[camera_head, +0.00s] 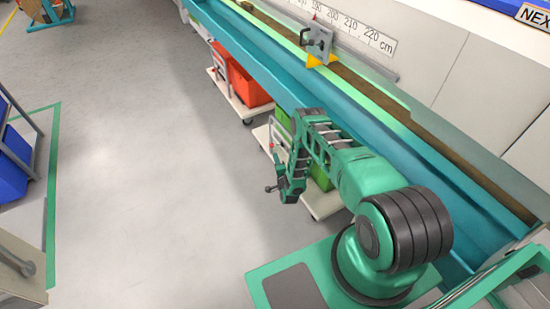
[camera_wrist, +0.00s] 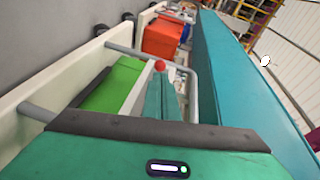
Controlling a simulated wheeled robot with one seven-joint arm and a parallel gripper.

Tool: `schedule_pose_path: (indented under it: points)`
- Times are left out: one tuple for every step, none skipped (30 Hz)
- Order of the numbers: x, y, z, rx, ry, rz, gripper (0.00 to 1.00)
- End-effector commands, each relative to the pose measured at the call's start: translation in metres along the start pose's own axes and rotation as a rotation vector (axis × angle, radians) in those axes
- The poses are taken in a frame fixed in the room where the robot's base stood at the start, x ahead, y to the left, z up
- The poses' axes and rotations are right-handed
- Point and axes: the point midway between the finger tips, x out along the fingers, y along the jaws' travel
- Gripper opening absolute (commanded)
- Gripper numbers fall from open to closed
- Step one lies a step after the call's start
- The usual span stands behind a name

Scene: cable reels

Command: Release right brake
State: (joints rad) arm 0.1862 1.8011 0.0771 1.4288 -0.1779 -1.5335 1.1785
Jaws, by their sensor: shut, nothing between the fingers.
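I can pick out no brake in either view. A cable reel (camera_head: 38,8) on a blue-green stand (camera_head: 50,20) is cut off at the top left of the head view, far from my arm; no brake shows on it. My gripper (camera_head: 270,188) is at the end of my folded green arm, over the floor beside the teal bench. It is shut and empty. The wrist view looks along the bench side, over my green gripper body. A small red ball (camera_wrist: 160,66) shows there at the middle; I cannot tell what it belongs to.
The teal bench (camera_head: 370,145) with a cm scale (camera_head: 350,28) runs along the right. Under it stand carts with a red crate (camera_head: 248,86) and a green crate (camera_wrist: 112,84). Blue bins (camera_head: 12,165) stand at the left. Grey floor (camera_head: 140,150) between is clear.

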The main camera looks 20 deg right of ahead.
Motion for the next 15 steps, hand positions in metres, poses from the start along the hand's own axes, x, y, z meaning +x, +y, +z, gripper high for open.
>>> schedule_pose_path:
  points:
    - [-0.009, -0.002, 0.011, 0.006, -0.003, 0.001, 0.0]
    - [-0.013, -0.002, 0.015, 0.005, -0.003, 0.002, 0.0]
    - [-0.02, -0.003, 0.021, 0.005, -0.003, 0.002, 0.0]
    - [-0.025, -0.004, 0.025, 0.005, -0.002, 0.002, 0.0]
    - [-0.029, -0.005, 0.029, 0.006, -0.002, 0.002, 0.0]
    - [-0.035, -0.006, 0.034, 0.005, -0.002, 0.001, 0.0]
    - [-0.04, -0.006, 0.037, 0.004, -0.002, 0.002, 0.0]
    - [-0.044, -0.007, 0.041, 0.005, -0.002, 0.001, 0.0]
    - [-0.048, -0.008, 0.045, 0.004, -0.002, 0.001, 0.0]
    - [-0.052, -0.009, 0.049, 0.004, -0.002, 0.001, 0.0]
    - [-0.055, -0.01, 0.051, 0.004, -0.002, 0.001, 0.0]
    - [-0.059, -0.01, 0.055, 0.004, -0.002, 0.0, 0.0]
    - [-0.061, -0.011, 0.057, 0.004, -0.002, 0.0, 0.0]
    - [-0.063, -0.011, 0.059, 0.003, -0.002, 0.0, 0.0]
    - [-0.065, -0.012, 0.061, 0.003, -0.002, 0.0, 0.0]
